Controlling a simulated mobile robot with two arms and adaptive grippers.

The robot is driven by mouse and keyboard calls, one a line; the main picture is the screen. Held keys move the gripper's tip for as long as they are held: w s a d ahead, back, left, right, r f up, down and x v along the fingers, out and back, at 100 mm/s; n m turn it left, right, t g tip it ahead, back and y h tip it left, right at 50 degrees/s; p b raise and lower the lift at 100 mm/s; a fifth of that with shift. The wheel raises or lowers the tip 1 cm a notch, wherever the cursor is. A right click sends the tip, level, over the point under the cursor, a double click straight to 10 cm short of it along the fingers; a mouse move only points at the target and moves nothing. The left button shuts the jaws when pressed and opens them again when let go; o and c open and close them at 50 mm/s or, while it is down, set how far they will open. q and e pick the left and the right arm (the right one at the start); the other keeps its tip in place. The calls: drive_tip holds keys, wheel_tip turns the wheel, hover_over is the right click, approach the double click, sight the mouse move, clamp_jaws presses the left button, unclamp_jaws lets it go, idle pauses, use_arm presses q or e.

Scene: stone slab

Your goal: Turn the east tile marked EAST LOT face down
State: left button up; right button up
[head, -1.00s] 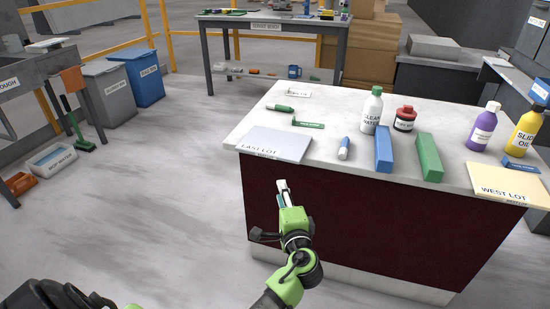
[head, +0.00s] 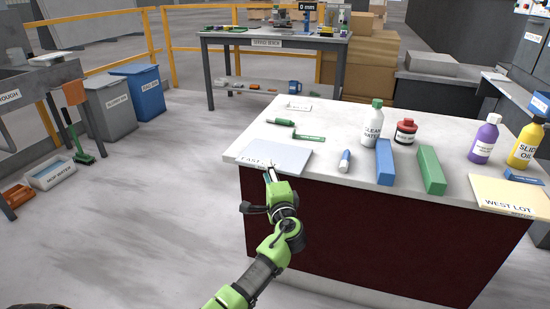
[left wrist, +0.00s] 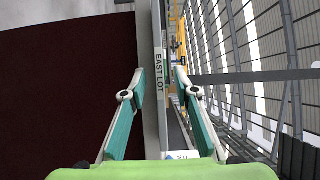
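The EAST LOT tile (head: 285,156) is a flat pale grey plate at the left front corner of the stone slab (head: 330,117), its printed side up in the head view. My left gripper (head: 269,168) is at its front edge and hides part of the lettering. In the left wrist view the gripper (left wrist: 160,72) is open, its green-padded fingers on either side of the tile's edge (left wrist: 159,70), which reads EAST LOT. I cannot tell whether the fingers touch it. My right gripper is not in view.
The WEST LOT tile (head: 505,190) lies far right. Open floor is at left.

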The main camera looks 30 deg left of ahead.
use_arm(q)
drive_tip(key=shift+x, duration=1)
clamp_jaws()
drive_tip(key=shift+r, duration=0.1)
